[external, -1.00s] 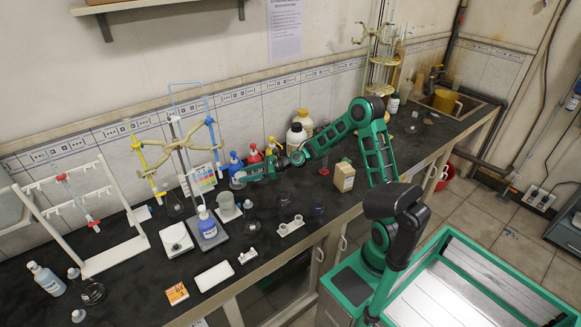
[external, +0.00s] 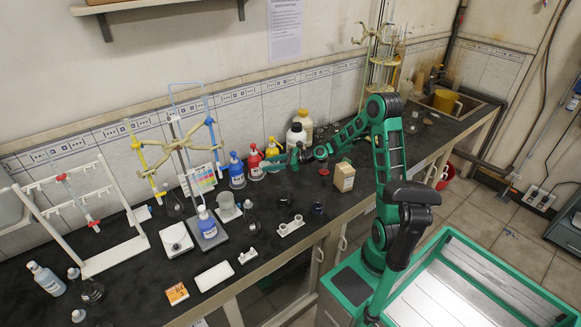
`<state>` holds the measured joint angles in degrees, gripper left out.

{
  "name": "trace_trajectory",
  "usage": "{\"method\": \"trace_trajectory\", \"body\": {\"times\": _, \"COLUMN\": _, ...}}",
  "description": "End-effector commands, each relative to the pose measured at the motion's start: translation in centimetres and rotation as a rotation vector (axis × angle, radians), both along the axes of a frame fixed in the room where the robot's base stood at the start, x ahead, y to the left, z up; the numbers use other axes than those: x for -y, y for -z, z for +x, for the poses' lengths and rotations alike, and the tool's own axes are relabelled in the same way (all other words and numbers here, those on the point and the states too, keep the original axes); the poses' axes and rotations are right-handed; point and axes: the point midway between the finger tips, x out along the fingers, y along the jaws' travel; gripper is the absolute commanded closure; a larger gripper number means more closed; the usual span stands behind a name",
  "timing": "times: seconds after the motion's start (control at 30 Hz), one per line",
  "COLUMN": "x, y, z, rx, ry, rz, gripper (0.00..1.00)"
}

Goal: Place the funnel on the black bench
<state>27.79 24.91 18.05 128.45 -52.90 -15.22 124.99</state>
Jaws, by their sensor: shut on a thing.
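My gripper (external: 266,165) is above the black bench (external: 140,290), in front of the red-capped and yellow bottles near the wall. It is shut on a small pale thing at its tips, which appears to be the funnel (external: 257,174). The funnel is small and faint in this view, and its exact tilt cannot be told. It also cannot be told how far it is above the bench top.
A blue bottle (external: 236,172) and a red bottle (external: 254,160) stand beside my gripper. A brown box (external: 344,177) stands to the right.

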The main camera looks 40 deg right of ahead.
Motion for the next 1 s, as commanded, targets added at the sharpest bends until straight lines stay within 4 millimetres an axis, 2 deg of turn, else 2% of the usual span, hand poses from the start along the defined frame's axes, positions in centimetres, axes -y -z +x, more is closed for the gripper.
{"method": "trace_trajectory", "body": {"times": 0.03, "x": 2.2, "y": 0.0, "z": 0.2, "rx": -0.001, "ry": 0.042, "rz": -0.002, "gripper": 0.76}}
{"method": "trace_trajectory", "body": {"times": 0.3, "x": 13.9, "y": -0.5, "z": 0.8, "rx": -0.001, "ry": 0.275, "rz": -0.002, "gripper": 0.76}}
{"method": "trace_trajectory", "body": {"times": 0.53, "x": 24.4, "y": -1.4, "z": 0.0, "rx": 0.0, "ry": 0.49, "rz": -0.005, "gripper": 0.76}}
{"method": "trace_trajectory", "body": {"times": 0.77, "x": 34.7, "y": -2.5, "z": -2.7, "rx": 0.0, "ry": 0.709, "rz": -0.006, "gripper": 0.76}}
{"method": "trace_trajectory", "body": {"times": 1.0, "x": 44.8, "y": -4.1, "z": -7.3, "rx": 0.0, "ry": 0.936, "rz": -0.006, "gripper": 0.76}}
